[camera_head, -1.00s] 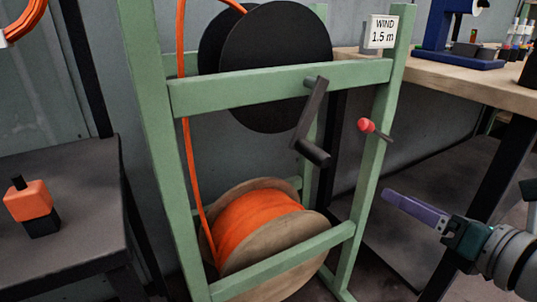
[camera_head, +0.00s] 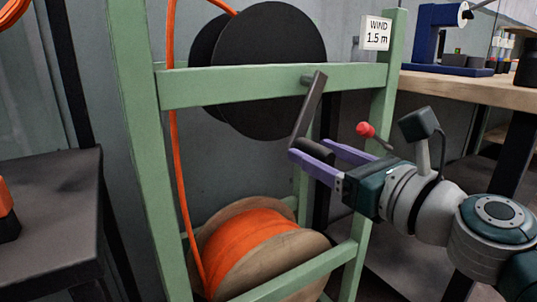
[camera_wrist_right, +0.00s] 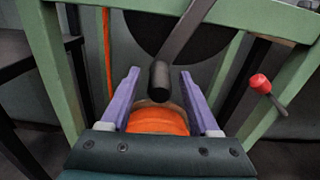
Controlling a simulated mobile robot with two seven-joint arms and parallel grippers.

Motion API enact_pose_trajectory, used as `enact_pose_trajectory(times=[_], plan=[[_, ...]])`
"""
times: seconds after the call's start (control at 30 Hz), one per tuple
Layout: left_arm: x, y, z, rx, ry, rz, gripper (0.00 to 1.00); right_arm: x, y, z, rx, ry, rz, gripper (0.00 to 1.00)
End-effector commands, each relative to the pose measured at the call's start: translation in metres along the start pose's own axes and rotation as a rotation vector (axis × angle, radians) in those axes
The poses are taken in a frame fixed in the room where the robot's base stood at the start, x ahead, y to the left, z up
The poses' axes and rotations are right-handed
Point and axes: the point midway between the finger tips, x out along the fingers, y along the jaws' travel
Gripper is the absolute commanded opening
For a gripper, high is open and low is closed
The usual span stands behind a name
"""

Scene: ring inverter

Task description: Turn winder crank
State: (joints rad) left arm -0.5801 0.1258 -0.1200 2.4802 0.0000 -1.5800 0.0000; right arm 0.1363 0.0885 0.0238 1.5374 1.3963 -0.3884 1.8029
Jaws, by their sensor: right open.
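The winder crank (camera_head: 308,112) is a dark grey arm hanging down from the frame's upper crossbar, with a black cylindrical handle (camera_head: 316,150) at its lower end. My right gripper (camera_head: 308,152) is open, its two purple fingers either side of the handle in the head view. In the right wrist view the handle (camera_wrist_right: 159,80) stands between the open fingers, near their tips, with gaps on both sides. The crank joins a black winder reel (camera_head: 268,60) behind the crossbar. My left gripper is not in view.
The green frame (camera_head: 140,150) surrounds the winder. A red-knobbed lever (camera_head: 365,129) sticks out from its right post, close to my right gripper. An orange cable spool (camera_head: 250,240) sits below. A sign (camera_head: 376,33) reads WIND 1.5 m. A workbench (camera_head: 470,88) stands at right.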

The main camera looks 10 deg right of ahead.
Motion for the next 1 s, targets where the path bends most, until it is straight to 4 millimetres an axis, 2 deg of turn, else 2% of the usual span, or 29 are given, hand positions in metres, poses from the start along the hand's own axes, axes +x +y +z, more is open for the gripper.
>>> enact_pose_trajectory(times=[0.13,0.43,0.9,1.0], plan=[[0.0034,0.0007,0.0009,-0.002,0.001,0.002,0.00,0.0111,0.0006,-0.0005,-0.001,0.000,0.001,0.62],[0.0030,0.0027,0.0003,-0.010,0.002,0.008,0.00,0.0130,0.0004,0.0001,0.000,0.000,0.001,0.61],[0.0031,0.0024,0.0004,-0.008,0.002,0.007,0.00,0.0127,0.0003,0.0000,0.000,0.001,0.001,0.08],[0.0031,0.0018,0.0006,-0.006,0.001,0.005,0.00,0.0127,0.0003,0.0000,0.000,0.001,0.001,0.00]])
